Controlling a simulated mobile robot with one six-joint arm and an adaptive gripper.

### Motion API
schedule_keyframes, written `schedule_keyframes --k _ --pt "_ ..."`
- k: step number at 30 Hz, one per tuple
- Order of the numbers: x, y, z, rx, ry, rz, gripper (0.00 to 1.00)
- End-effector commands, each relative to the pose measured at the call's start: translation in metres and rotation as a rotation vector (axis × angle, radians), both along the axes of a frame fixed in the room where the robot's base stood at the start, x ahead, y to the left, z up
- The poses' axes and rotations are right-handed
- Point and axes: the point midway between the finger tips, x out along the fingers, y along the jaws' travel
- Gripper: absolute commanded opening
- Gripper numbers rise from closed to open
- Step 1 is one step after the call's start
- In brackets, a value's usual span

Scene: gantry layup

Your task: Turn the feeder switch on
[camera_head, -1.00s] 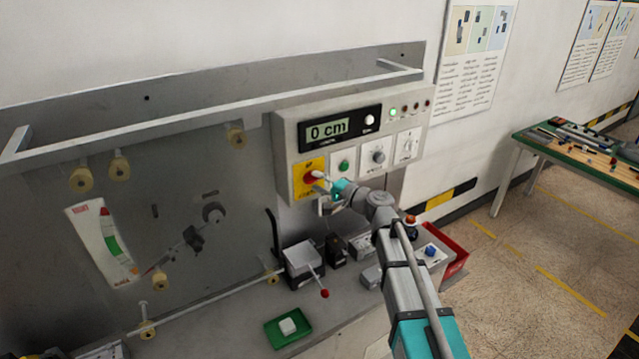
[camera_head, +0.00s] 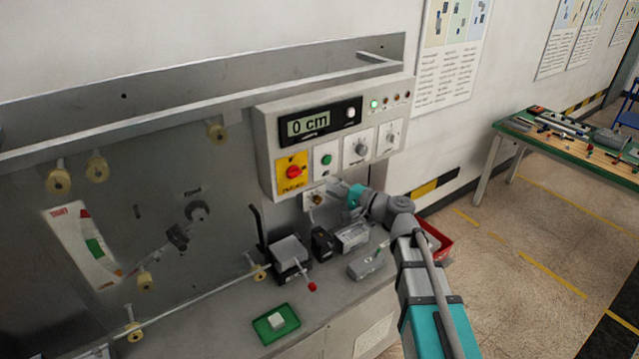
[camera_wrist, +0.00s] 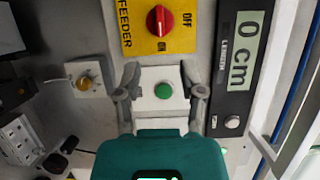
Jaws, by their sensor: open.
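The feeder switch is a red rotary knob (camera_head: 293,172) on a yellow plate, at the lower left of the grey control panel (camera_head: 263,150). In the wrist view the knob (camera_wrist: 160,20) is at the top, with OFF on the display side and ON towards the green button. I cannot surely tell which label it points at. My gripper (camera_wrist: 160,72) is open and empty; its fingers frame the green button (camera_wrist: 164,91) in that view, with the knob beyond the tips. In the head view my gripper (camera_head: 333,190) is below and right of the knob, apart from it.
The display (camera_head: 310,125) reads 0 cm. Two grey dials (camera_head: 361,148) sit right of the green button. A socket plate with a yellowish knob (camera_wrist: 84,83) is below the panel. Boxes and a red-tipped lever (camera_head: 312,287) stand on the bench, beside a green tray (camera_head: 262,334).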

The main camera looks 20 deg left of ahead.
Motion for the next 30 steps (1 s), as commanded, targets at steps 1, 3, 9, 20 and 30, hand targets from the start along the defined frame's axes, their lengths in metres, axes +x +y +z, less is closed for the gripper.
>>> schedule_keyframes --k 1,3,9,20,30 --pt "-0.003 -0.006 0.000 0.000 0.000 -0.001 0.51" --pt "-0.005 -0.013 0.000 0.000 0.000 0.000 0.51" --pt "-0.007 -0.021 0.000 -0.001 0.000 0.000 0.51" --pt "-0.007 -0.022 0.000 0.000 0.000 0.001 0.51" --pt "-0.017 -0.035 -0.027 -0.119 -0.025 0.022 0.51"
